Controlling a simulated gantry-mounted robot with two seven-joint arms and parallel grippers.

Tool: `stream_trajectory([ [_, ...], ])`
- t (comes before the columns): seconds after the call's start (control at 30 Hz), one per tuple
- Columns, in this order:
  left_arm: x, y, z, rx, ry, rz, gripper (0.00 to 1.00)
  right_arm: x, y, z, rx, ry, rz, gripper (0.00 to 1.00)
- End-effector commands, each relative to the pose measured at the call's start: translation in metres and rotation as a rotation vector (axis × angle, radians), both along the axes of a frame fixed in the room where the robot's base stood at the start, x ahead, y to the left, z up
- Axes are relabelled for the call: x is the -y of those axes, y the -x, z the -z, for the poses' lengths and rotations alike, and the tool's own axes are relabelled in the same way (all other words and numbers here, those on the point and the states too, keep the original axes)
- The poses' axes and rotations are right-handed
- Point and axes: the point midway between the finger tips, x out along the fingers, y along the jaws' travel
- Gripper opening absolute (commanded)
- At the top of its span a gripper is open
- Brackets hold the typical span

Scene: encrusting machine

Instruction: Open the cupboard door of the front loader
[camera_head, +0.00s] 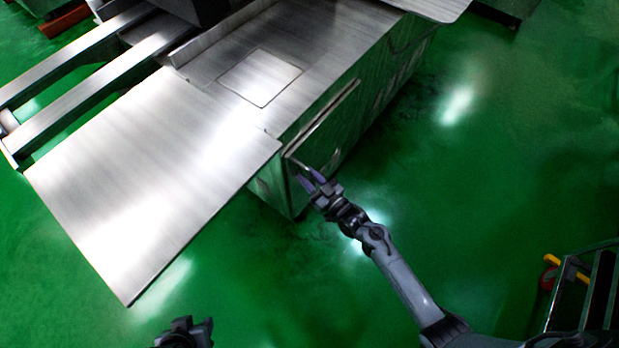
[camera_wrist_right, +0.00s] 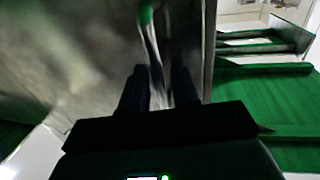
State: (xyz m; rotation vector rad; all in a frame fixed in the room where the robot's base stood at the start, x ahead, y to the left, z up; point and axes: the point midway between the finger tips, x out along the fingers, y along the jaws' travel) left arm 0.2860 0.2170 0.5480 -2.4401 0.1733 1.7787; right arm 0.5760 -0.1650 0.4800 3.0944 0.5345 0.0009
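The front loader's cupboard door (camera_head: 325,130) is a metal panel on the side of the steel machine body, reflecting the green floor. A thin curved bar handle (camera_head: 300,163) is at the door's near end; it also shows in the right wrist view (camera_wrist_right: 150,40). My right gripper (camera_head: 309,178) is at this handle. In the right wrist view its two dark fingers (camera_wrist_right: 160,82) are apart, with the bar running down between them and a gap beside it. Whether they touch it is unclear. My left gripper (camera_head: 186,330) is low in the head view, away from the machine, its fingers not clearly visible.
A wide steel plate (camera_head: 150,180) juts out left of the door, above the floor. Rails (camera_head: 80,75) lie behind it. The green floor (camera_head: 490,170) right of the machine is clear. A dark frame with a yellow part (camera_head: 552,260) stands at the lower right.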

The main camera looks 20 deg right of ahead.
Motion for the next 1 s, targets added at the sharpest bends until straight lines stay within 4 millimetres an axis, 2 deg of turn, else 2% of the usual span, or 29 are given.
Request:
stream_trajectory([
  [0.17,0.000,0.000,-0.001,0.001,-0.001,0.001,0.36,0.000,0.000,0.000,0.000,0.000,0.000,0.30],
  [0.37,-0.001,0.000,-0.001,0.002,-0.006,0.004,0.36,0.000,0.000,0.000,0.000,0.000,0.000,0.01],
  [0.77,-0.003,0.000,-0.001,0.003,-0.013,0.009,0.36,0.002,0.002,0.000,-0.001,0.001,-0.006,0.00],
  [1.0,-0.002,-0.001,-0.007,0.003,-0.010,0.007,0.36,0.018,0.019,0.000,-0.002,0.006,-0.073,0.00],
])
